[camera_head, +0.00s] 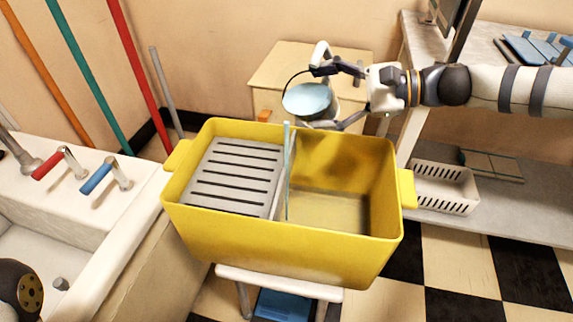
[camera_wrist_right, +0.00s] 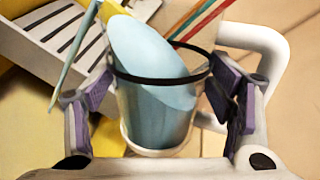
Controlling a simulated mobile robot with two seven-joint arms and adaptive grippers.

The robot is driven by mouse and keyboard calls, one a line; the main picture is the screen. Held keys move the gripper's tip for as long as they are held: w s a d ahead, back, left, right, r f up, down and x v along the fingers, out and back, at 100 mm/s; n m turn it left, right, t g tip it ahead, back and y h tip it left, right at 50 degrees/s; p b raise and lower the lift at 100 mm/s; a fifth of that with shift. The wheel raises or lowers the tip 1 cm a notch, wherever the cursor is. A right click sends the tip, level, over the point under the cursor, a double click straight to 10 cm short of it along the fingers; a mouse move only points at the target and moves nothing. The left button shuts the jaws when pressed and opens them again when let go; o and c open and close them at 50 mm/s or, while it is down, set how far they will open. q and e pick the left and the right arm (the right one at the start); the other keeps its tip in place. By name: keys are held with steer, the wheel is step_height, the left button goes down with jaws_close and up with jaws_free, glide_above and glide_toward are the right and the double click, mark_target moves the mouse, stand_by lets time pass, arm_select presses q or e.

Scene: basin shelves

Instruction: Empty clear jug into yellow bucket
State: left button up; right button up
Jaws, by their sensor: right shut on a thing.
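The clear jug (camera_head: 308,101) has a dark rim, a white handle and pale blue liquid inside. My right gripper (camera_head: 338,97) is shut around it and holds it above the far rim of the yellow bucket (camera_head: 280,250). In the right wrist view the jug (camera_wrist_right: 155,130) sits between both fingers of the right gripper (camera_wrist_right: 160,100), and the liquid surface slants strongly against the rim. The bucket has a grey slotted tray (camera_head: 235,178) in its left part and an open right part. I cannot tell whether liquid is leaving the jug. My left gripper is out of view.
The bucket stands on a white stool (camera_head: 280,284). A sink with red and blue taps (camera_head: 100,178) is at left. A wooden cabinet (camera_head: 275,75) stands behind the jug. A shelf with a white basket (camera_head: 445,188) is at right. Several coloured poles lean on the wall.

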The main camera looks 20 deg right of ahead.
steer(key=shift+r+n, duration=0.3)
steer(key=shift+f+n+t+h, duration=0.3)
steer(key=shift+f+n+h, duration=0.2)
steer(key=shift+n+h, duration=0.55)
stand_by(3.2)
steer(key=shift+f+n+t+h, duration=0.3)
steer(key=shift+f+n, duration=0.45)
steer(key=shift+f, duration=0.3)
stand_by(1.0)
steer(key=shift+s+a+r+n+h, duration=0.25)
steer(key=shift+s+a+r+n, duration=0.3)
steer(key=shift+a+n, duration=0.1)
stand_by(0.8)
